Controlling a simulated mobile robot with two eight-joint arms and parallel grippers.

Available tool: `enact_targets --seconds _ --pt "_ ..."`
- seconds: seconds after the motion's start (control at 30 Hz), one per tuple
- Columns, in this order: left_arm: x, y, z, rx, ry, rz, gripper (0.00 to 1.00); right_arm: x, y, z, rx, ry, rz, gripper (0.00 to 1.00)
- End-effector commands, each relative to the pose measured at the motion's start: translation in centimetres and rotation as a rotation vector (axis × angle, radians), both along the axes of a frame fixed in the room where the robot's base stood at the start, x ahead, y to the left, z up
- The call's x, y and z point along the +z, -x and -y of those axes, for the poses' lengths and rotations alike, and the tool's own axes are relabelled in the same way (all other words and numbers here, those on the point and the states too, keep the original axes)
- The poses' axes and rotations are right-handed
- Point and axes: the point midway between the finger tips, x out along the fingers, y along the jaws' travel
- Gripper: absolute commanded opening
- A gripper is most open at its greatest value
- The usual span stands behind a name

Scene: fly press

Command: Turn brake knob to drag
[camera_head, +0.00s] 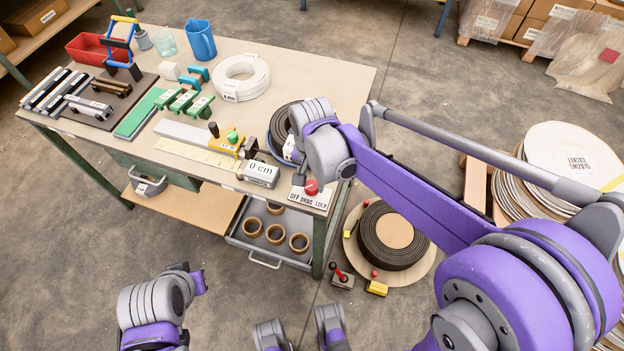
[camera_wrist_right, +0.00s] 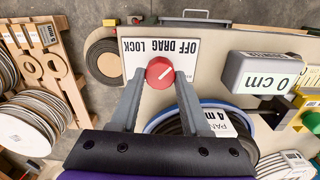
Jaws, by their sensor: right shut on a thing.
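The red brake knob (camera_head: 311,187) sits on a white plate (camera_head: 318,200) lettered OFF, DRAG, LOCK at the bench's front right corner. In the right wrist view the knob (camera_wrist_right: 160,73) lies between the two grey fingers of my right gripper (camera_wrist_right: 160,82), which is shut on it. That view shows the lettering upside down, with OFF at right, DRAG in the middle and LOCK at left. The knob's white mark slants up and right, towards the OFF side.
A grey 0 cm display (camera_head: 262,174) and a dark coil (camera_head: 281,130) stand close to the plate. A white coil (camera_head: 241,78) lies farther back. A large dark coil (camera_head: 393,235) is on the floor right of the bench.

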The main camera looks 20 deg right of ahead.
Motion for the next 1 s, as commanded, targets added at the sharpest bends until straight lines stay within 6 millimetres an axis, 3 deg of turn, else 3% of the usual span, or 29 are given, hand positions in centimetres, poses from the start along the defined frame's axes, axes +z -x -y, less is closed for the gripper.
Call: enact_targets --seconds 1.0 --pt "0.53 -0.05 0.00 0.000 0.000 0.002 0.00 0.02 -0.05 -0.16 0.689 0.000 0.000 0.00"
